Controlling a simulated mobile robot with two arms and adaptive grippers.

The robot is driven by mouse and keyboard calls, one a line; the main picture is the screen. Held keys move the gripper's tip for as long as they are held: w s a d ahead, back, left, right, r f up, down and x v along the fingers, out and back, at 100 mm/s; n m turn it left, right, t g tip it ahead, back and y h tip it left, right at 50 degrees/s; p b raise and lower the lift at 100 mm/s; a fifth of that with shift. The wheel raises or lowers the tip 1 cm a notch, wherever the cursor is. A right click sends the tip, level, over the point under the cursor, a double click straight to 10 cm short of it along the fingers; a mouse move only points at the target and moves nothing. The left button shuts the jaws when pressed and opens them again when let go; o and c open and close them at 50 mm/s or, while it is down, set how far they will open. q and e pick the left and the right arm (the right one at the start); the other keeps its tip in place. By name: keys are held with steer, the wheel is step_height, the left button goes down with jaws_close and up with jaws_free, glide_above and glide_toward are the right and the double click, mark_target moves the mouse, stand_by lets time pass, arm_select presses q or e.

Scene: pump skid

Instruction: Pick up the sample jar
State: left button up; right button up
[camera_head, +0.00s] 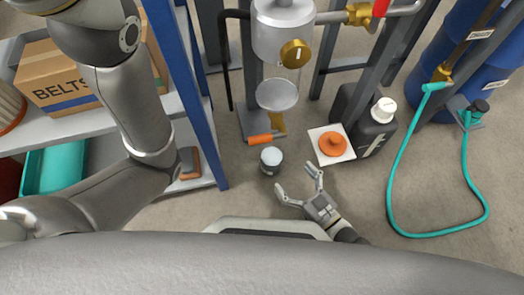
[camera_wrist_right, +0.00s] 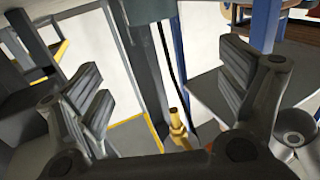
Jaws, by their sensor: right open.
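The sample jar (camera_head: 271,160), a small dark jar with a pale grey lid, stands upright on the floor below the pump skid's metal vessel. My right gripper (camera_head: 298,182) is just right of and nearer than the jar, its two fingers spread and empty, apart from it. In the right wrist view the open fingers (camera_wrist_right: 165,95) have nothing held between them. I cannot tell whether a round grey shape at lower right there is the jar. My left arm shows at the left, but its gripper is out of view.
An orange-handled tool (camera_head: 262,138) lies just behind the jar. Right of it are an orange knob-topped piece on a white pad (camera_head: 346,157) and a black jug (camera_head: 374,130). A blue post (camera_head: 185,90) and shelf stand left; a teal hose (camera_head: 392,190) loops right.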

mark_target(279, 162)
steer(key=b+x, duration=0.2)
steer(key=x, duration=0.1)
steer(key=b+x, duration=0.2)
steer(key=x, duration=0.1)
steer(key=f+b+x, duration=0.1)
steer(key=b+x, duration=0.1)
steer(key=x, duration=0.2)
steer(key=shift+d+b, duration=0.15)
steer(key=shift+b, duration=0.15)
steer(key=shift+w+a, duration=0.3)
steer(key=shift+w, duration=0.1)
steer(key=shift+r, duration=0.15)
steer(key=shift+c, duration=0.2)
steer(key=c, duration=1.7)
jaws_close()
steer(key=shift+r, duration=0.1)
